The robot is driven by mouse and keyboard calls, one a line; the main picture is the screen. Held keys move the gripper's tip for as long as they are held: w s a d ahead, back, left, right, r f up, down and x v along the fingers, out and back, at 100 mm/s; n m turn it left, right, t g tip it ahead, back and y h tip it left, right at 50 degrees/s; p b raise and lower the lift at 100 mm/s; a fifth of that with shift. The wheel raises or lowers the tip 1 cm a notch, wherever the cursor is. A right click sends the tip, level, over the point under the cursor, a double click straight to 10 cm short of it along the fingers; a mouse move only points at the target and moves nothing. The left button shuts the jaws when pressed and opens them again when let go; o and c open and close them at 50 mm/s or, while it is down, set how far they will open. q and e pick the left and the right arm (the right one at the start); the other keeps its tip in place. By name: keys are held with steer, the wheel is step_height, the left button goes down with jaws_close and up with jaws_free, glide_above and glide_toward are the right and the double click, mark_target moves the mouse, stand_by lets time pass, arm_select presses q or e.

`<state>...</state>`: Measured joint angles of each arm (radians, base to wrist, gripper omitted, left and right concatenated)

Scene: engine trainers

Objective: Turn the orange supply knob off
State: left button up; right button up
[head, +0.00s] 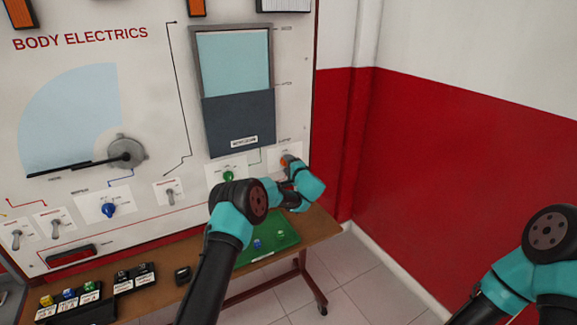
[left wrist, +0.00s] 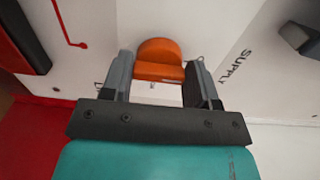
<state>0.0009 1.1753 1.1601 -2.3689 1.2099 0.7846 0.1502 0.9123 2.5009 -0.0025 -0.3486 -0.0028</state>
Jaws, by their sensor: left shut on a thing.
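The orange supply knob (left wrist: 158,58) sits on the white panel beside the printed word SUPPLY in the left wrist view. In the head view the knob (head: 285,161) is small and partly hidden behind my left gripper (head: 289,167), at the panel's lower right. In the left wrist view the two fingers of my left gripper (left wrist: 160,80) stand on either side of the knob, shut on it. The knob's pointer mark is not clear. Only part of my right arm shows at the right edge of the head view; its gripper is out of view.
A green knob (head: 228,175), a blue knob (head: 109,209) and toggle switches are on the panel (head: 150,90) to the left. Below is a brown table (head: 160,293) with a green tray (head: 288,242). A red and white wall (head: 470,160) stands to the right.

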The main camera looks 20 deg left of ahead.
arm_select(q)
steer(key=o, duration=0.9)
steer(key=shift+s+d, duration=0.1)
steer(key=v, duration=1.7)
steer(key=shift+r, duration=0.1)
